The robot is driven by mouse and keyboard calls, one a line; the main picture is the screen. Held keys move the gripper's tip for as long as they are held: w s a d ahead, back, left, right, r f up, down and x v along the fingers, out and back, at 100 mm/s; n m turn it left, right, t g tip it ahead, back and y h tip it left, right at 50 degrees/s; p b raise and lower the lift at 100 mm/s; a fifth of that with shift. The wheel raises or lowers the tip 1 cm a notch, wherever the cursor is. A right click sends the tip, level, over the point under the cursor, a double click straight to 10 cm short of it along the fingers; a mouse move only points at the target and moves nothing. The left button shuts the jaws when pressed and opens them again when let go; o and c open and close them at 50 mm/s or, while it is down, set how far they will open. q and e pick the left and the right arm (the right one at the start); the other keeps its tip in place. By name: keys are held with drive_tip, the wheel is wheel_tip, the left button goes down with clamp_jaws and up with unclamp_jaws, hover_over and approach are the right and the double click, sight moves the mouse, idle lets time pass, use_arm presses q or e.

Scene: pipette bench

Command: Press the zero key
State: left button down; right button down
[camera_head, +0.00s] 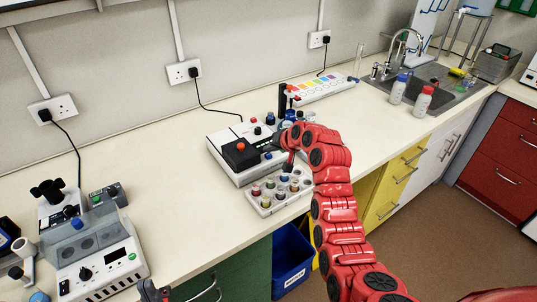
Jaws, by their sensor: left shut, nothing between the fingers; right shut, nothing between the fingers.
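A white instrument with a black top and a red knob (240,147) stands mid-bench. A second white instrument with a dial and a clear box on top (105,270) stands at the near left. The zero key cannot be told apart on either one at this size. My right gripper (287,165) is shut and empty, pointing down at the right front corner of the mid-bench instrument, above the back of a tray of capped vials. Whether it touches anything cannot be told. My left gripper (152,291) is shut and empty at the bottom edge, right of the near-left instrument, mostly out of frame.
The white vial tray (265,209) sits in front of the mid-bench instrument. A rack with coloured squares (318,88), two bottles (398,88) (424,101) and a sink (440,80) are further right. Bare bench (165,180) lies between the two instruments. A blue bin (291,262) stands below.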

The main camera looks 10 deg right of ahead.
sight(270, 160)
drive_tip(key=shift+r, duration=0.45)
wheel_tip(270, 160, up, 6)
drive_tip(key=shift+f+p, duration=0.1)
drive_tip(key=shift+p, duration=0.5)
idle(0.6)
